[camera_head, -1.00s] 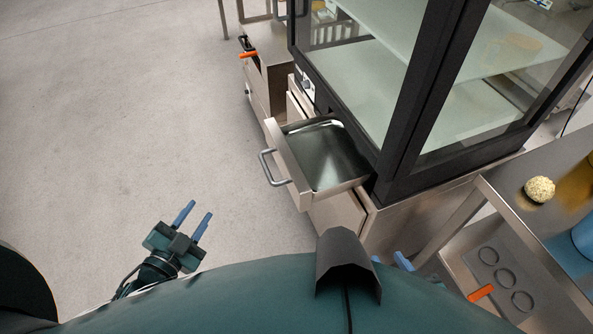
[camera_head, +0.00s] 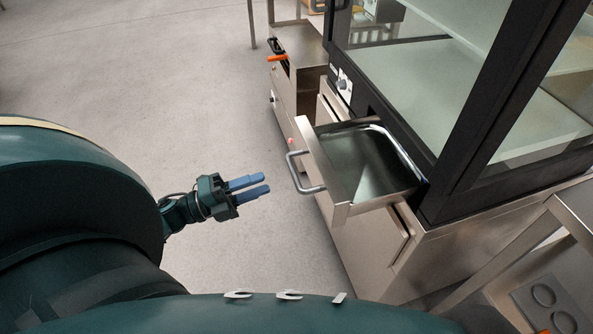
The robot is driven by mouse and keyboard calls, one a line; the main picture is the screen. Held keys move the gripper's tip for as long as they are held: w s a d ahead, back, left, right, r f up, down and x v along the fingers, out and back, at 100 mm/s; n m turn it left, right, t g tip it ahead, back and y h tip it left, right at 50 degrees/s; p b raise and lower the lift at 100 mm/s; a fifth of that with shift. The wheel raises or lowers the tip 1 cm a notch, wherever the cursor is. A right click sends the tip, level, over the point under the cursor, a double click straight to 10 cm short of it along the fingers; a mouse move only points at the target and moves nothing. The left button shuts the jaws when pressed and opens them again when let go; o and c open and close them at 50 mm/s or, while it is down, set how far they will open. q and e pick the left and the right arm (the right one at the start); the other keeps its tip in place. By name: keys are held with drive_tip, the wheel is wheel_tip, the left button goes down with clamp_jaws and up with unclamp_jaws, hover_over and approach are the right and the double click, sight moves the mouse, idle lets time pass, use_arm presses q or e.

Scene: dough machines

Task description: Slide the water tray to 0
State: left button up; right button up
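The water tray (camera_head: 343,204) is a metal drawer pulled out from under the glass-fronted cabinet. Its grey bar handle (camera_head: 301,172) faces left, toward my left gripper. The inside of the tray is bare shiny metal, and its far end is hidden under the cabinet. My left gripper (camera_head: 257,185) has two blue fingers pointing right at the handle. The fingers are apart with a small gap, nothing is between them, and they stop short of the handle. My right gripper is not seen.
The black-framed glass cabinet (camera_head: 452,190) stands over the tray on a steel base. A steel unit with an orange handle (camera_head: 278,58) stands behind. A steel table (camera_head: 578,212) is at the right edge. The floor (camera_head: 150,90) to the left is clear.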

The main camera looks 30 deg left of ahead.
sight(294, 170)
use_arm(q)
drive_tip(key=x, duration=0.9)
drive_tip(key=shift+a, duration=0.1)
drive_tip(key=shift+c, duration=0.4)
clamp_jaws()
